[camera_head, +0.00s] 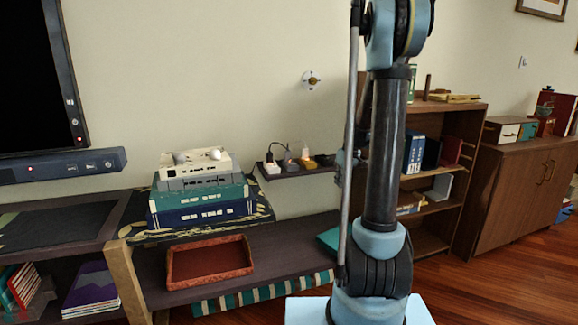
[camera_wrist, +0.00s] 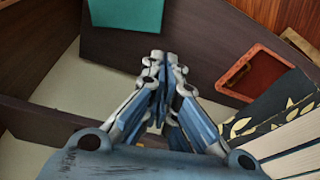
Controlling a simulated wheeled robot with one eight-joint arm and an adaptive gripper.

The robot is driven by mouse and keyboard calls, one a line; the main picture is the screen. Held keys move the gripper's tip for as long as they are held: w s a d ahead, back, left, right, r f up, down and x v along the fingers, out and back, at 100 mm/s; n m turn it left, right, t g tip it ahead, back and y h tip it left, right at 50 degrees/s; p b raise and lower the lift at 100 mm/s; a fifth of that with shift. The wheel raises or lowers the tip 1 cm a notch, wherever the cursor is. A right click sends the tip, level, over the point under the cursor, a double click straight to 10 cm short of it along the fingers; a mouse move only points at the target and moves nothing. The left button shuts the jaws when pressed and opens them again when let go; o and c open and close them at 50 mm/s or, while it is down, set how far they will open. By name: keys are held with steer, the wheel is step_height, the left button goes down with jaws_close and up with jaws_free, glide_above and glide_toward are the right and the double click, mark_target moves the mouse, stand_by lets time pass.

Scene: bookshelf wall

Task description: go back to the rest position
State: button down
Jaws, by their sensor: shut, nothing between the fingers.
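My gripper (camera_wrist: 162,62) shows in the wrist view with its blue and grey fingers closed together and nothing between them. In the head view my arm stands upright right of the middle, and the gripper itself cannot be made out there. In the wrist view the gripper hangs over dark wooden shelf boards (camera_wrist: 200,38), apart from the things around it.
A red-brown tray (camera_head: 210,262) lies on the low shelf, left of my arm. A stack of books (camera_head: 202,196) stands behind it. A small shelf (camera_head: 298,170) on the wall holds several small items. A bookcase (camera_head: 470,130) stands right of my arm. Wooden floor (camera_head: 500,285) is clear at the right.

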steer(key=s+a+r+m, duration=0.1)
steer(key=s+r, duration=0.2)
steer(key=s, duration=0.7)
steer(key=s+a+r+m, duration=0.2)
steer(key=s+r, duration=0.1)
steer(key=s, duration=0.6)
steer(key=s+f+m+h, duration=0.1)
steer(key=s+f, duration=0.2)
steer(key=s, duration=0.6)
steer(key=s+f+m, duration=0.1)
steer(key=s+f, duration=0.3)
steer(key=s, duration=0.5)
steer(key=shift+s+d+m+h, duration=0.2)
steer(key=shift+s+m+h, duration=0.2)
